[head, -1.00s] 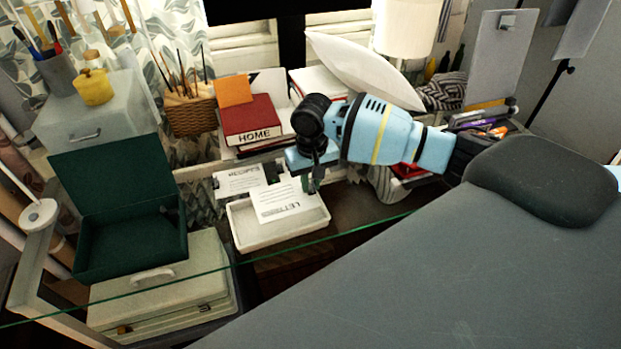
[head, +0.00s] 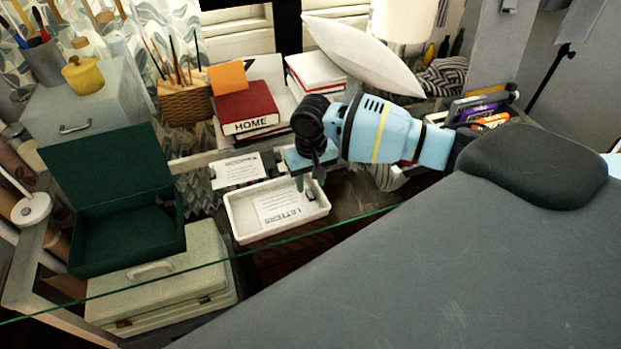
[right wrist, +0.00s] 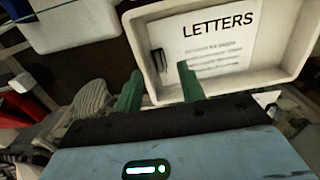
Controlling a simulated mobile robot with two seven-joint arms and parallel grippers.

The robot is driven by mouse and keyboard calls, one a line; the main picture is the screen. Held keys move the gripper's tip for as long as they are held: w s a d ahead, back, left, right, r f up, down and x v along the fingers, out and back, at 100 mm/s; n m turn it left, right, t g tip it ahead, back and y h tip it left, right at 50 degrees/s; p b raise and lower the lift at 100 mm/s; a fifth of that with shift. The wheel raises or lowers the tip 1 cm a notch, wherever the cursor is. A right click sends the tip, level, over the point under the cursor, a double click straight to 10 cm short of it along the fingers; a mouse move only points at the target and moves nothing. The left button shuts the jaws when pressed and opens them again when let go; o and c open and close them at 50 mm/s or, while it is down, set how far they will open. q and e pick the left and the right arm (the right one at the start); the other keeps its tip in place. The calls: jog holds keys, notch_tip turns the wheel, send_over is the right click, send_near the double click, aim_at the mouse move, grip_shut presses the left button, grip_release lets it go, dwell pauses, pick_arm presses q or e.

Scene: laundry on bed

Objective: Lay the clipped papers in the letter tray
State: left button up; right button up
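The clipped papers (head: 280,208), a white sheet headed LETTERS, lie flat inside the white letter tray (head: 290,229). The papers (right wrist: 215,48) and the tray (right wrist: 265,82) also show in the right wrist view. A black clip (right wrist: 157,62) is on one edge of the papers. My right gripper (head: 308,181) is over the tray's right end, near the clip. In the right wrist view its two green fingers (right wrist: 158,84) are spread apart, with nothing between them. My left gripper is not in view.
A RECIPES sheet (head: 238,170) lies behind the tray. An open green box (head: 125,230) on a pale case (head: 165,290) stands left. A red HOME book (head: 247,110) and a wicker basket (head: 186,103) stand behind. A glass edge crosses in front of the tray.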

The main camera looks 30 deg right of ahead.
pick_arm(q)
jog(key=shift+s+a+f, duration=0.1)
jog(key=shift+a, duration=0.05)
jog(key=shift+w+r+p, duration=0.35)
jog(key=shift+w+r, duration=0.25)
pick_arm(e)
notch_tip(320, 180, up, 8)
jog(key=shift+f, duration=0.1)
dwell(0.6)
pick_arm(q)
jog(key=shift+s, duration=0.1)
